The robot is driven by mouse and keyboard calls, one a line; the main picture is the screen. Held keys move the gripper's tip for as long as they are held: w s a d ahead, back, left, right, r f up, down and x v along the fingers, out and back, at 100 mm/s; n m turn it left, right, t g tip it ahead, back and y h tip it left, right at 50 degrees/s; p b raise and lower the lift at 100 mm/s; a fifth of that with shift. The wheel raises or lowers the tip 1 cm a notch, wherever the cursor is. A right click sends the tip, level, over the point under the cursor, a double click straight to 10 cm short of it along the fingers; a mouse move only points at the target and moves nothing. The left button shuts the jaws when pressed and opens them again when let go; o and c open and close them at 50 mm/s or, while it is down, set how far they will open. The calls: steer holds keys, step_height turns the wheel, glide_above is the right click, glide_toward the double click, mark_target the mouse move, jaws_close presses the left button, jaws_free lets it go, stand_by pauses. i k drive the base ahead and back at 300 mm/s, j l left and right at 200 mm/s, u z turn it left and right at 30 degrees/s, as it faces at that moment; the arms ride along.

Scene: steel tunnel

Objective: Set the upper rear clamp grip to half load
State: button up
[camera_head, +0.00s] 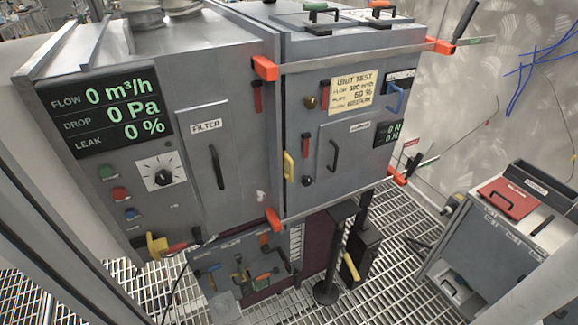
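A grey cabinet has orange clamp jaws at its edges. At its upper right corner is an orange clamp jaw (440,46) on a bar, with a black clamp grip (465,19) tilted up and to the right. Another upper orange jaw (264,68) sits at the seam between the two cabinet halves. Lower orange jaws show at the seam (272,220) and at the right edge (398,176), the right one with a black grip (412,164). A small display (388,133) shows two zero readings in N. My gripper is not in view.
The large display (107,115) reads zero flow, drop and leak. A yellow "UNIT TEST" note (352,95) hangs on the right panel. Black posts (332,255) stand before the cabinet. A grey cart (500,235) stands at right, with open grating (400,235) between.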

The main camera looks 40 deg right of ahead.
mark_target(467, 16)
steer(key=l+z, duration=0.15)
steer(key=z, duration=1.4)
steer(key=k+l, duration=0.05)
steer(key=l, duration=0.05)
